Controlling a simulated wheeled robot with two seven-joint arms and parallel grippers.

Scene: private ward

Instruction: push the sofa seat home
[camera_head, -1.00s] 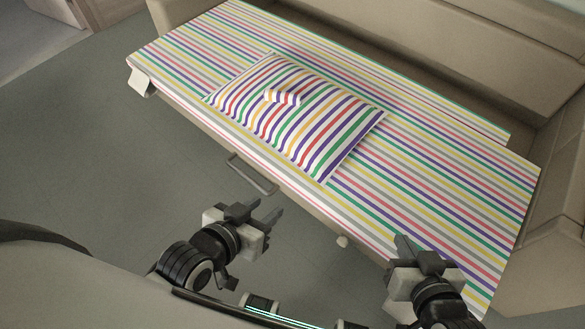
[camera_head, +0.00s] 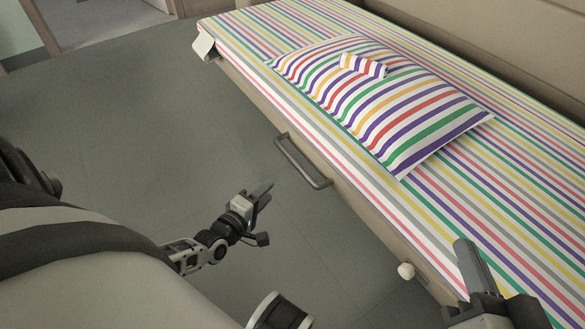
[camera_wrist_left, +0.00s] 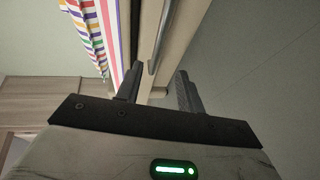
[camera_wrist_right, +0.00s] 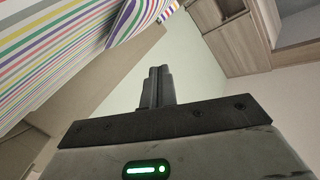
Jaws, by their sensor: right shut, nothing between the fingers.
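The sofa seat (camera_head: 520,195) is covered with a striped sheet and fills the upper right of the head view. Its tan front panel (camera_head: 245,92) carries a metal bar handle (camera_head: 291,166). My left gripper (camera_head: 264,212) is open and empty over the floor, in front of the panel and apart from the handle. In the left wrist view the handle (camera_wrist_left: 157,45) shows beyond the open fingers. My right gripper (camera_head: 464,248) is shut and empty, beside the seat's near right edge in the picture; whether it touches the seat cannot be told. Its closed fingers also show in the right wrist view (camera_wrist_right: 159,76).
A striped pillow (camera_head: 370,95) with a small striped roll (camera_head: 363,65) lies on the seat. A white knob (camera_head: 406,270) is low on the front panel. The sofa back (camera_head: 480,38) stands behind. Grey floor (camera_head: 150,120) is clear to the left.

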